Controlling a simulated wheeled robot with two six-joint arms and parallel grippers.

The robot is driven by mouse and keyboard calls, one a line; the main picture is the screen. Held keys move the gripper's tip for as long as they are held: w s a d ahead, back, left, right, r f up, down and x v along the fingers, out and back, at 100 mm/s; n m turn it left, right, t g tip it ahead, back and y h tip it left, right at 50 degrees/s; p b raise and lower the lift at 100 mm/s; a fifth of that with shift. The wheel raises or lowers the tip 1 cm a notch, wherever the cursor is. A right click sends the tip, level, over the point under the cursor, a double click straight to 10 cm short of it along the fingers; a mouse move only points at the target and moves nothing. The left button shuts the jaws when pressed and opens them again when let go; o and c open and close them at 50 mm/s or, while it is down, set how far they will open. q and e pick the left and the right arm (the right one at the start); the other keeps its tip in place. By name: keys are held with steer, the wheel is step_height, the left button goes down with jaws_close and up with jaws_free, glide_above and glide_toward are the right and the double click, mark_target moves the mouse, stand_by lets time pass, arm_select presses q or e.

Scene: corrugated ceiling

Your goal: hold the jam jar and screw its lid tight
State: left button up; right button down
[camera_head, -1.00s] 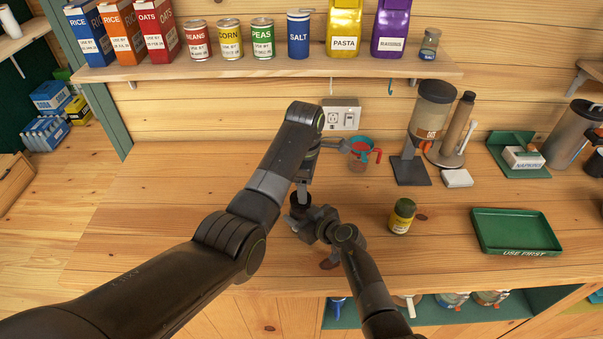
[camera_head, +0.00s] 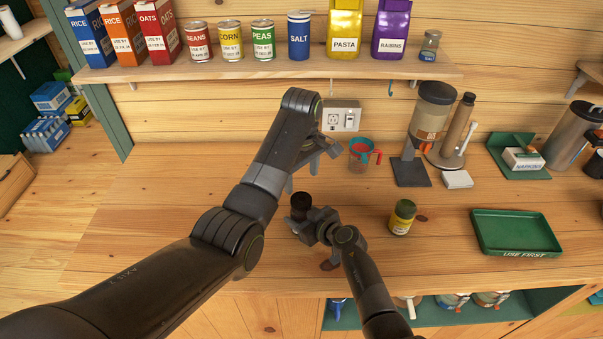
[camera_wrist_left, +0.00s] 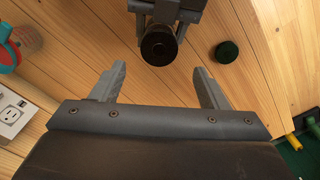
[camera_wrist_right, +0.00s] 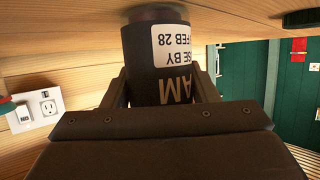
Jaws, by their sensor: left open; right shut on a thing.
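The jam jar (camera_head: 300,201) is dark and upright near the counter's front left of centre. Its label with "AM" and a use-by date shows in the right wrist view (camera_wrist_right: 172,58). My right gripper (camera_head: 302,217) is shut around the jar's body. The round dark lid (camera_wrist_left: 158,46) faces up in the left wrist view; how tightly it sits cannot be seen. My left gripper (camera_head: 312,168) is open and empty above the jar, slightly behind it. Its two fingers (camera_wrist_left: 160,82) are apart and clear of the lid.
A yellow jar with a green lid (camera_head: 402,217) stands to the right. Further right is a green tray (camera_head: 515,232). A measuring cup (camera_head: 360,157) stands behind, near the wall outlet (camera_head: 341,116). A shelf (camera_head: 270,74) with food packages runs above. The counter's left side is clear.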

mark_target(301, 200)
arm_select(q)
step_height(301, 200, down, 8)
steer(key=shift+r, duration=0.15)
stand_by(0.4)
steer(key=c, duration=1)
steer(key=m, duration=0.4)
steer(key=shift+a, duration=0.1)
steer(key=m, duration=0.6)
steer(key=shift+a, duration=0.15)
steer(key=o, duration=1.1)
